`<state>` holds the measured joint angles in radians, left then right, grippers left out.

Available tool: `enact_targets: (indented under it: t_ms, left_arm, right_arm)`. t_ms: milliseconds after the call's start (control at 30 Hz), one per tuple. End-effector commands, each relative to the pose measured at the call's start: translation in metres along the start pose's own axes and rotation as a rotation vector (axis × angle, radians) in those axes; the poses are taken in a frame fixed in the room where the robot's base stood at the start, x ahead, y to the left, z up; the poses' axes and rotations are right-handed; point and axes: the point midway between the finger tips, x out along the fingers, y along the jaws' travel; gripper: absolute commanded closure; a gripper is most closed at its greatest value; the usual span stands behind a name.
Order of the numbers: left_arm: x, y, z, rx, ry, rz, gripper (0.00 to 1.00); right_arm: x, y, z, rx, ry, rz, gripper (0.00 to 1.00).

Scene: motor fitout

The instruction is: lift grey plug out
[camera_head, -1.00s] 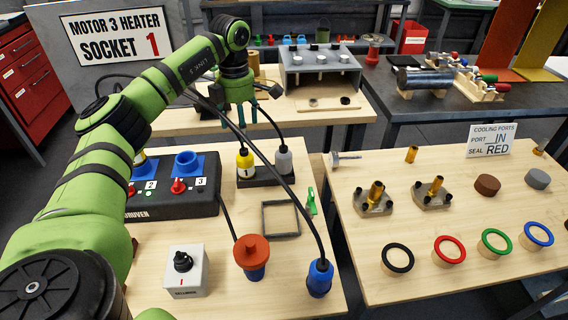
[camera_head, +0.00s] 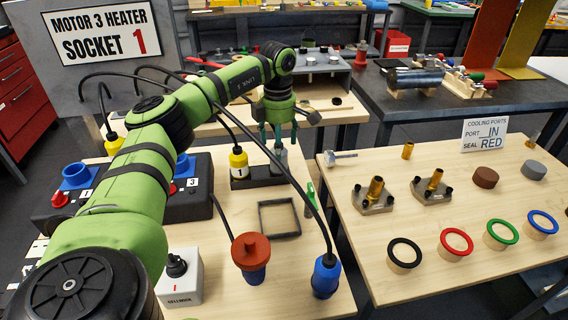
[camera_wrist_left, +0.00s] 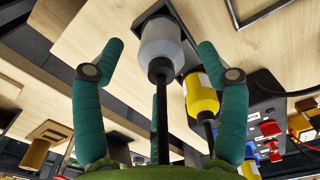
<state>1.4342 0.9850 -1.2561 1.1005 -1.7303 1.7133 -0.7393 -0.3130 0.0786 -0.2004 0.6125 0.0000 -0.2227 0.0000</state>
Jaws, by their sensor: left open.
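The grey plug (camera_wrist_left: 161,45) stands in a dark holder (camera_wrist_left: 185,20) beside the yellow plug (camera_wrist_left: 200,97), its black cable running down between my fingers in the left wrist view. In the head view the grey plug (camera_head: 281,161) is partly hidden by my left gripper (camera_head: 279,140), which hangs just above it. The yellow plug (camera_head: 238,160), marked 1, stands to its left in the same holder (camera_head: 258,178). My left gripper is open, with its green fingers on either side of the grey plug in the wrist view (camera_wrist_left: 165,60), apart from it. My right gripper is not in view.
A blue plug (camera_head: 325,277) and an orange-topped piece (camera_head: 252,252) stand at the table front. A square frame (camera_head: 279,218) lies near the holder. Cables arch over the table.

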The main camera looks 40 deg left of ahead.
Motion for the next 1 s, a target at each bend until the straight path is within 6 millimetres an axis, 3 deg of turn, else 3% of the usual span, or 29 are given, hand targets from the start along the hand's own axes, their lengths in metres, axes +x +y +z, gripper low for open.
enact_targets:
  t_ms: [200, 333, 567, 700, 733, 1000]
  left_arm:
    - [0.032, -0.003, -0.001, 0.0, 0.003, -0.003, 0.26]
    - [0.042, -0.003, -0.001, 0.0, 0.002, -0.002, 0.26]
    - [0.044, -0.003, 0.0, 0.0, 0.001, -0.001, 0.26]
    - [0.043, -0.003, 0.0, 0.0, 0.001, -0.001, 0.82]
    - [0.043, -0.003, 0.0, 0.0, 0.001, -0.001, 0.92]
    - [0.043, -0.003, -0.001, 0.0, 0.001, -0.001, 0.92]
  right_arm:
    - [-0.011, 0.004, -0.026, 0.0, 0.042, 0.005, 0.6]
    - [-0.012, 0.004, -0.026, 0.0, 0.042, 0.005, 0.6]
    - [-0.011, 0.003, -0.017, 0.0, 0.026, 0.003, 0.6]
    - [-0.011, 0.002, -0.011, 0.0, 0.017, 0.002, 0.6]
    - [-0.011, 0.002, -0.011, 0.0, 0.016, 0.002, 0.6]
    - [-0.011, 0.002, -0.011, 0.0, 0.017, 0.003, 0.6]
